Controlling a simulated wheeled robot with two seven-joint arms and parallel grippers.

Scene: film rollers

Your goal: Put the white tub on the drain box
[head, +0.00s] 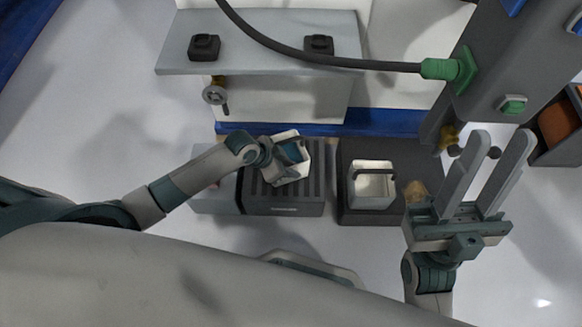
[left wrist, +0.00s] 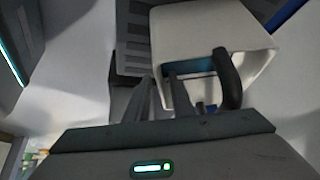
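A white tub (head: 304,150) with a blue inside and a dark handle is tilted over the slatted dark drain box (head: 285,208). My left gripper (head: 284,153) is at its left side. In the left wrist view the white tub (left wrist: 205,30) is large, and the fingers of my left gripper (left wrist: 168,92) are close together with its wall between them. I cannot tell whether the tub's underside touches the slats. My right gripper (head: 488,150) is open and empty, at the right, pointing away from me.
A second, cream tub (head: 373,186) with a dark handle stands on a dark base (head: 347,212) right of the drain box. A grey shelf (head: 260,50) with two black blocks is behind. A black cable (head: 330,61) runs above to a green plug (head: 440,69).

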